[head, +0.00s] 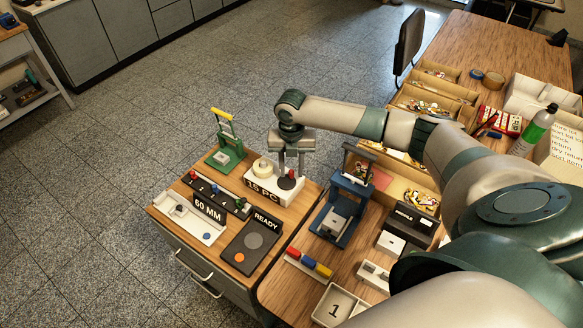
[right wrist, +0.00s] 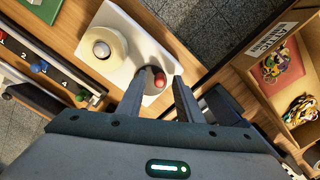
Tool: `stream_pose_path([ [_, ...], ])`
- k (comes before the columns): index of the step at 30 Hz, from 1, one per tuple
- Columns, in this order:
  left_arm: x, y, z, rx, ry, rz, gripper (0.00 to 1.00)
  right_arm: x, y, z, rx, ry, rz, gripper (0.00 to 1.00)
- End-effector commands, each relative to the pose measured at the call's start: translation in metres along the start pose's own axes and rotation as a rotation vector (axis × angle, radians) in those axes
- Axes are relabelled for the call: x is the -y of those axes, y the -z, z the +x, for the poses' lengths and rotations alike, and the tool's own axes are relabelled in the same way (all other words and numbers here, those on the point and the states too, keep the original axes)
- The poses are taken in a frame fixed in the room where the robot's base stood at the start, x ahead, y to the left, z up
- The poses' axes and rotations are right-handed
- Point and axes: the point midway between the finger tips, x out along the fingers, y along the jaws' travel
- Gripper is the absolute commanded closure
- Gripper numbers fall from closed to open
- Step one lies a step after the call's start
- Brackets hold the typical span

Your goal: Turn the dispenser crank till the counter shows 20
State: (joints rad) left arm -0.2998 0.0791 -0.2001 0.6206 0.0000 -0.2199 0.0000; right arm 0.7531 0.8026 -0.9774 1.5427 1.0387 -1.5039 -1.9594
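The white dispenser (head: 254,181) with a cream tape roll (head: 262,166) stands near the back of the small wooden cabinet top. Its dark front counter (head: 263,190) reads "15 PC". The crank's red knob (head: 291,174) is at the right end of the dispenser; in the right wrist view the knob (right wrist: 160,80) lies between the fingertips. My right gripper (head: 290,172) points down over it, its fingers apart with a gap on both sides of the knob. The crank arm below the knob is mostly hidden. My left gripper is out of view.
A green press (head: 228,152) with a yellow handle stands behind left. A "60 MM" device (head: 208,211) and a "READY" panel (head: 250,247) are in front. A blue stand (head: 341,212) is close on the right. Wooden bins (head: 433,98) hold keys.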

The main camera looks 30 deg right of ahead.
Motion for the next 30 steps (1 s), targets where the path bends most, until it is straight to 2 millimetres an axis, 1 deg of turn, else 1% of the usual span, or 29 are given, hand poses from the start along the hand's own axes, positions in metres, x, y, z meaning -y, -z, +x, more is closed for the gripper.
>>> stream_pose_path([
  [1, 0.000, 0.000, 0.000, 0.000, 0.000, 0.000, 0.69, 0.000, 0.000, 0.000, 0.000, 0.000, 0.000, 0.72],
  [4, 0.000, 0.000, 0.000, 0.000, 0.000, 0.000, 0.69, 0.000, 0.000, 0.000, 0.000, 0.000, 0.000, 0.96],
  [5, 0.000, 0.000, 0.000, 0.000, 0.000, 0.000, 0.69, 0.000, 0.000, 0.000, 0.000, 0.000, 0.000, 1.00],
  [14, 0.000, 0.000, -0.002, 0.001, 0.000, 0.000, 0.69, 0.000, 0.000, -0.001, 0.000, 0.000, 0.011, 1.00],
  [20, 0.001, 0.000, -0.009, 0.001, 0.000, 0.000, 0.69, 0.001, 0.001, -0.002, -0.001, 0.000, 0.062, 1.00],
  [26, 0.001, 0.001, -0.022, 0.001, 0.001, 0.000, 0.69, 0.002, 0.003, -0.004, -0.003, 0.001, 0.171, 1.00],
  [30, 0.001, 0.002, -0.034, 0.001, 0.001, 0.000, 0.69, 0.004, 0.005, -0.005, -0.002, 0.000, 0.279, 1.00],
])
